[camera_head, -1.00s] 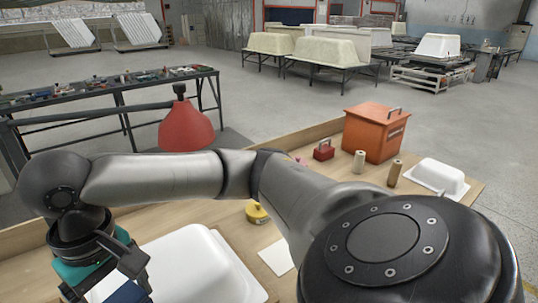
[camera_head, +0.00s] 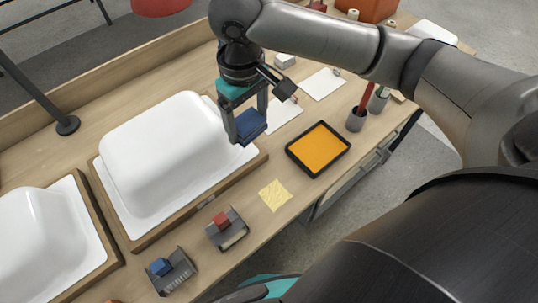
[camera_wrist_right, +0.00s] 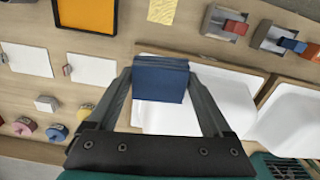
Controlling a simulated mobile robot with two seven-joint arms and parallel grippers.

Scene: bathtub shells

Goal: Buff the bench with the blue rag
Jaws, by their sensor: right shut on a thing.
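The bench (camera_head: 300,193) is a long wooden worktop with clutter on it. My right gripper (camera_head: 245,130) points down over its middle, beside the large white tub shell. It is shut on the blue rag (camera_head: 253,124), a folded dark blue block. In the right wrist view the rag (camera_wrist_right: 160,80) sits between the two fingertips. I cannot tell whether the rag touches the bench. My left gripper is not in view.
White tub shells (camera_head: 165,150) on wooden frames fill the left side. An orange-filled black tray (camera_head: 318,149), a yellow sheet (camera_head: 275,195), two grey holders with red (camera_head: 227,228) and blue (camera_head: 170,270) blocks, white sheets (camera_head: 322,83) and cups (camera_head: 356,118) lie around. Some front-edge wood is bare.

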